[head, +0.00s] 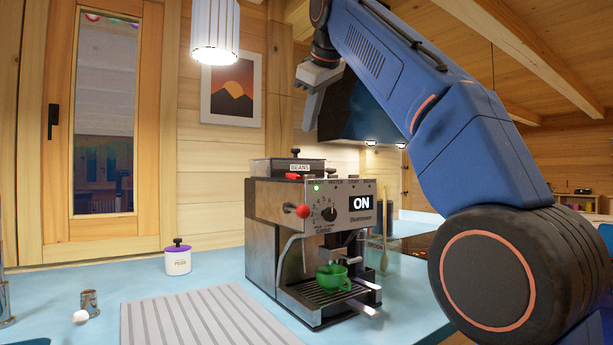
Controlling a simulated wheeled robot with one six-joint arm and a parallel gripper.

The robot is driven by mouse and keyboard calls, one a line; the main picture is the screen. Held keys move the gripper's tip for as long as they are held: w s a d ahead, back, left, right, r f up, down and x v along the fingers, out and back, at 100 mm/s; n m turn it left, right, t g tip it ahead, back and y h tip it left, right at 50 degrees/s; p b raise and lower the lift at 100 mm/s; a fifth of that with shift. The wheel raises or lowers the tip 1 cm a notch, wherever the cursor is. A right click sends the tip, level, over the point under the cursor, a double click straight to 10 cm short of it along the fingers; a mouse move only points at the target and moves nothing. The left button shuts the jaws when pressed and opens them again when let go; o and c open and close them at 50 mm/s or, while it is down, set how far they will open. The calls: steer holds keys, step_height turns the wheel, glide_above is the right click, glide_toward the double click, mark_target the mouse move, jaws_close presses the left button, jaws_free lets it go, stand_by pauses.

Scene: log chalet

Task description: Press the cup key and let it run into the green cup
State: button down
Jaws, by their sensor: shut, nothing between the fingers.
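The coffee machine (262,223) stands on the blue counter, with a lit "ON" display, a green light, a dial and a red-knobbed lever on its front. I cannot make out which control is the cup key. The green cup (333,278) stands upright on the drip tray (308,293), below the spout area. I see no stream into it, and its inside is hidden. My gripper (311,118) is shut and empty, pointing down, above and apart from the machine.
A white jar with a purple lid (178,260), a small metal cup (89,303) and a white egg-like object (80,316) stand to the left. A pendant lamp (214,30) hangs at upper left.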

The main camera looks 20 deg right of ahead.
steer(key=shift+f, duration=0.1)
steer(key=shift+f, duration=4.3)
steer(key=shift+f, duration=1)
steer(key=shift+r, duration=1)
steer(key=shift+r, duration=2.45)
